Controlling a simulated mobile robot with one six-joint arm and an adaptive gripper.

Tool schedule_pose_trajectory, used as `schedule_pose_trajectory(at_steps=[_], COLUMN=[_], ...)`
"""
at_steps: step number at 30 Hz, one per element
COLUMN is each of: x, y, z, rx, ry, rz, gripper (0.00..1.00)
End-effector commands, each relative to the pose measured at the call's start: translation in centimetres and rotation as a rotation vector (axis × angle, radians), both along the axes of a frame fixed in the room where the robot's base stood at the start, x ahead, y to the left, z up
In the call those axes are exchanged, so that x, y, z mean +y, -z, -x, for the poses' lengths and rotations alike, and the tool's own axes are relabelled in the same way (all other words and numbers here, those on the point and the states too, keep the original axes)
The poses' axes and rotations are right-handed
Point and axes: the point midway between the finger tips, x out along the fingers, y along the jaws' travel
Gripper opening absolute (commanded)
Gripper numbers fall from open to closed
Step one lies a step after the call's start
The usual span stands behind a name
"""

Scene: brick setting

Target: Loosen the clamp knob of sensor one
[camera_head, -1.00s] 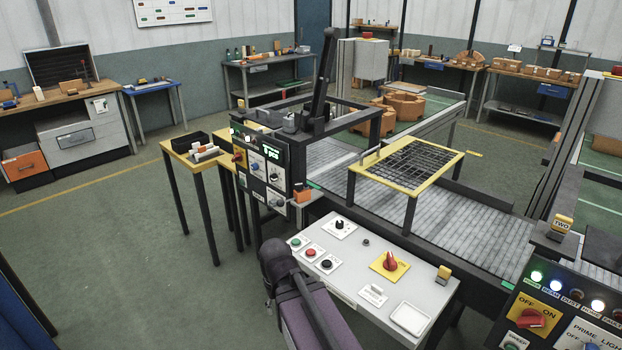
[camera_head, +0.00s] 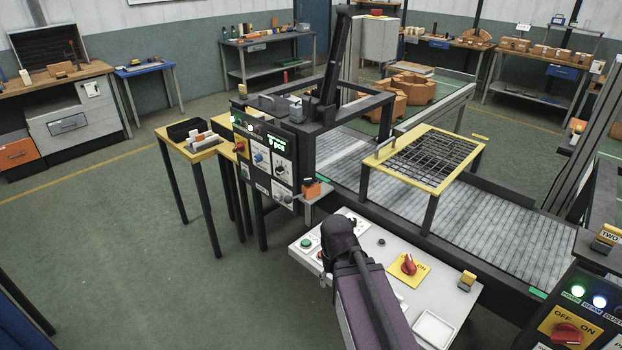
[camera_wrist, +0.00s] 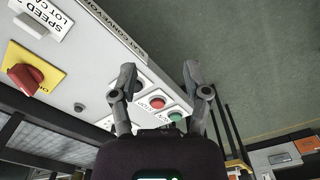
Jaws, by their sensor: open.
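No label reading one is legible. A small orange block (camera_head: 311,188) on a grey bracket stands beside the control panel (camera_head: 268,158) at the conveyor's near edge; I cannot tell whether it is sensor one, and no clamp knob is clear on it. A block marked TWO (camera_head: 607,236) sits at the right edge. In the wrist view my gripper (camera_wrist: 158,76) is open and empty, its fingers apart above the button console. In the head view its fingers are hidden by my arm, which covers part of the console.
The white console (camera_head: 390,292) carries a red rotary switch (camera_head: 408,265), also in the wrist view (camera_wrist: 27,78), plus red (camera_wrist: 157,102) and green buttons (camera_wrist: 175,115). A yellow mesh guard (camera_head: 425,157) stands over the conveyor (camera_head: 470,228).

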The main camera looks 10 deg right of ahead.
Motion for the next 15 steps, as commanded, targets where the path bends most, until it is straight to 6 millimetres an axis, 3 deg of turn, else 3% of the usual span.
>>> schedule_pose_trajectory(at_steps=[10,15], x=[-0.1,-1.0], y=[0.2,1.1], z=[-0.3,-1.9], rx=[-0.004,-0.031], ry=[0.008,0.062], rz=[0.009,0.072], gripper=[0.61,0.61])
